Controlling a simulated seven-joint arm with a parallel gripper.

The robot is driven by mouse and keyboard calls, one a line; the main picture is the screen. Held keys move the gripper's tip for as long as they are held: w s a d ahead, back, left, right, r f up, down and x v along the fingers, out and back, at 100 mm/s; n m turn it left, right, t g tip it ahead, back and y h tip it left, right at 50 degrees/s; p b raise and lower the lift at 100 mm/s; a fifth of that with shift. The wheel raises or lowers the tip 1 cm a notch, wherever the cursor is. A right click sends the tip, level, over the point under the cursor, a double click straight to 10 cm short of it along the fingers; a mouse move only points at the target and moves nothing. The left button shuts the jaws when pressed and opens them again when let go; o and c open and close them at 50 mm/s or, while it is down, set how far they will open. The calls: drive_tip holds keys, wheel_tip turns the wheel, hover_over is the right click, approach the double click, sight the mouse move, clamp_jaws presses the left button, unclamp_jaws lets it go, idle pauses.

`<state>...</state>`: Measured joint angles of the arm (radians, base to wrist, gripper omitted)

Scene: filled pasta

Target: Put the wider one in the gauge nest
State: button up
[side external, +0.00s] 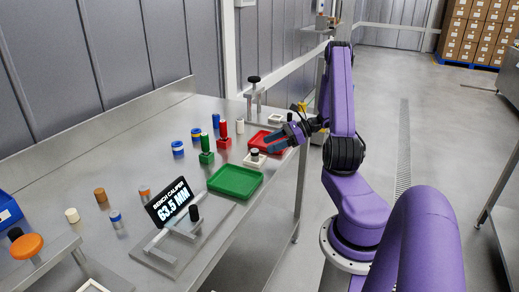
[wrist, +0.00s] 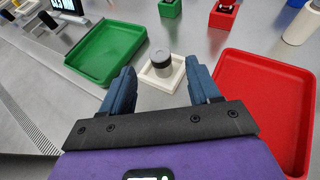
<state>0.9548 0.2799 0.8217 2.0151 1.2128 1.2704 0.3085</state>
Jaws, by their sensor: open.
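A white square nest (side external: 246,161) sits on the bench between the green and red trays; it also shows in the wrist view (wrist: 146,80). A short cylinder with a dark top and pale grey side (wrist: 160,60) stands upright in it, and its dark top shows in the side view (side external: 254,152). My gripper (wrist: 162,82) is open and empty. Its blue fingers point toward the nest, one on each side of the cylinder in the wrist view, with no visible contact.
A green tray (side external: 235,181) and a red tray (wrist: 258,62) flank the nest. Behind stand a green block (side external: 206,158) and a red block (side external: 224,143) with upright parts. A bench caliper display (side external: 170,201) reads 63.5 MM. Several small cylinders stand around the bench.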

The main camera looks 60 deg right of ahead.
drive_tip(key=v, duration=0.2)
drive_tip(key=shift+s+d+r, duration=0.1)
drive_tip(key=shift+s+d, duration=0.1)
drive_tip(key=shift+s, duration=0.05)
drive_tip(key=a+r+n+g+y, duration=0.1)
drive_tip(key=a+r+n+g, duration=0.1)
drive_tip(key=a+n+g, duration=0.85)
drive_tip(key=a+r+n+g, duration=0.3)
drive_tip(key=a+n, duration=0.4)
drive_tip(key=a, duration=0.9)
drive_tip(key=s+a+r+n+t+h, duration=0.1)
drive_tip(key=s+a+n+h, duration=0.3)
drive_tip(key=n, duration=0.8)
drive_tip(key=s+a+r+n+t+h, duration=0.1)
drive_tip(key=s+a+n+h, duration=0.3)
drive_tip(key=s+a+n, duration=0.4)
drive_tip(key=shift+s+a+r+n, duration=0.4)
drive_tip(key=shift+s+r+n, duration=0.45)
drive_tip(key=shift+s+n, duration=1.15)
drive_tip(key=shift+w+t, duration=0.15)
drive_tip(key=shift+t, duration=0.1)
